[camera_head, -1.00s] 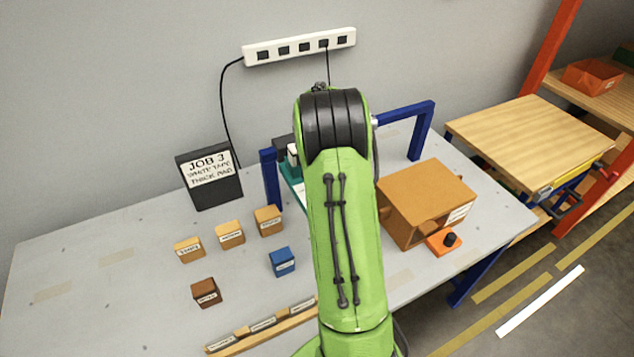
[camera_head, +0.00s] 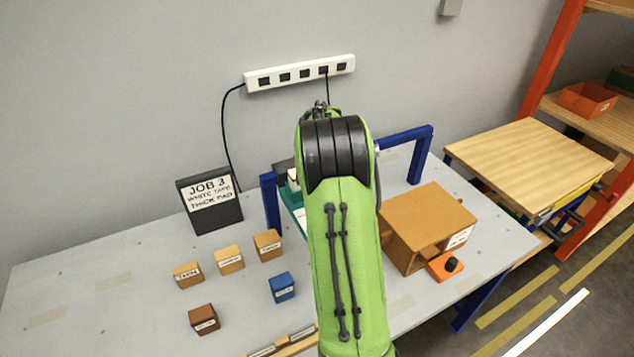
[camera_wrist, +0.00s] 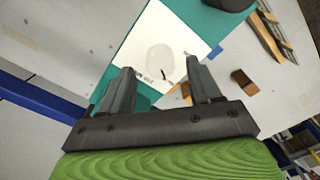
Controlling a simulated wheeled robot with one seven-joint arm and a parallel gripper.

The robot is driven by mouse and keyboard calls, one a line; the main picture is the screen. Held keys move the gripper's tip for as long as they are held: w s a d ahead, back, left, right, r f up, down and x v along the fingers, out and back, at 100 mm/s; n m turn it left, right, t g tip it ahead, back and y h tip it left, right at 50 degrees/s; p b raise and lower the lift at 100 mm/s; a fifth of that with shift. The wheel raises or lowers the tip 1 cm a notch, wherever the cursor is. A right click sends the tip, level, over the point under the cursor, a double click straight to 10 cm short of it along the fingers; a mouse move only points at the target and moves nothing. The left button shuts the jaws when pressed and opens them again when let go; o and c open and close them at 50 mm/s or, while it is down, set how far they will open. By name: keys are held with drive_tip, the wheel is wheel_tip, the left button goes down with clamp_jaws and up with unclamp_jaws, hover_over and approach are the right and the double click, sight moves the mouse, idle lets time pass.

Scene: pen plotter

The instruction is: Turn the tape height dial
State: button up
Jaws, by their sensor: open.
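A black knob (camera_head: 452,264) sits on a small orange base (camera_head: 438,272) in front of the brown box; I cannot tell whether it is the tape height dial. In the wrist view my gripper (camera_wrist: 160,64) is open and empty. Its fingers point towards a white sheet (camera_wrist: 150,35) with a grey round shape, lying on a teal board (camera_wrist: 204,18). A dark round thing (camera_wrist: 232,4) is cut off at the top edge. In the head view my green arm hides my gripper and most of the plotter.
A blue frame (camera_head: 425,155) stands around the plotter. A brown box (camera_head: 425,215) is to the right. Tan blocks (camera_head: 229,260), a blue block (camera_head: 282,288) and a dark brown block (camera_head: 204,319) are on the left. A sign (camera_head: 212,200) reads "JOB 3 WHITE TAPE THICK PAD".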

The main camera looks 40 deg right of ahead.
wheel_tip(320, 180, up, 14)
drive_tip(key=p, duration=0.2)
drive_tip(key=shift+f, duration=0.15)
drive_tip(key=shift+f, duration=0.1)
